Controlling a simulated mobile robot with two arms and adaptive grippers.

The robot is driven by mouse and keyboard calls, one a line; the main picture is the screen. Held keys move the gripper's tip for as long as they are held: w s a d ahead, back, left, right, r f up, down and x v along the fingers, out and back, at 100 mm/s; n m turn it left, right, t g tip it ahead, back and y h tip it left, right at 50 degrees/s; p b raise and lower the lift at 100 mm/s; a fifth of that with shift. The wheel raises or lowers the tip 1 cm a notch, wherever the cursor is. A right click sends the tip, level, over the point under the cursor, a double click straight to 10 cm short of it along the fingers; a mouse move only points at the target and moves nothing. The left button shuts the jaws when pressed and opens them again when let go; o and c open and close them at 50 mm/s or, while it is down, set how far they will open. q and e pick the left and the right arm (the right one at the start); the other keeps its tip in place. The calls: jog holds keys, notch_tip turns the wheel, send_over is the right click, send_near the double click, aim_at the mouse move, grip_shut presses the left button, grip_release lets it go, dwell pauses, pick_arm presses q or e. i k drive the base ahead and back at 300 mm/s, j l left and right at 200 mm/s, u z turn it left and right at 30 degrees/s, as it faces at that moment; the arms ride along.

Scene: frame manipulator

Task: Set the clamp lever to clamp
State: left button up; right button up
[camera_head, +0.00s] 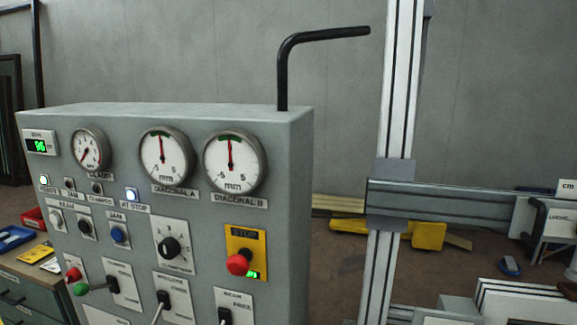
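The grey control panel (90,115) fills the left half of the view. Along its lower edge are several levers on white plates: a left lever (112,284), a middle lever (162,300) and a right lever (225,316) cut off by the frame's bottom. Their small labels are too blurred to read, so I cannot tell which is the clamp lever or its setting. A pressure gauge (89,149) has a label below it that seems to read clamp. Neither of my grippers is in view.
A red stop button (240,263) on a yellow plate sits right of a black rotary knob (170,247). Two diagonal gauges (165,160) are above. A black bent rod (284,70) rises from the panel top. An aluminium frame (397,100) stands at right.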

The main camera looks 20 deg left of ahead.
aim_at(82, 288)
jog(key=u, duration=1.85)
jog(key=i+l, duration=0.05)
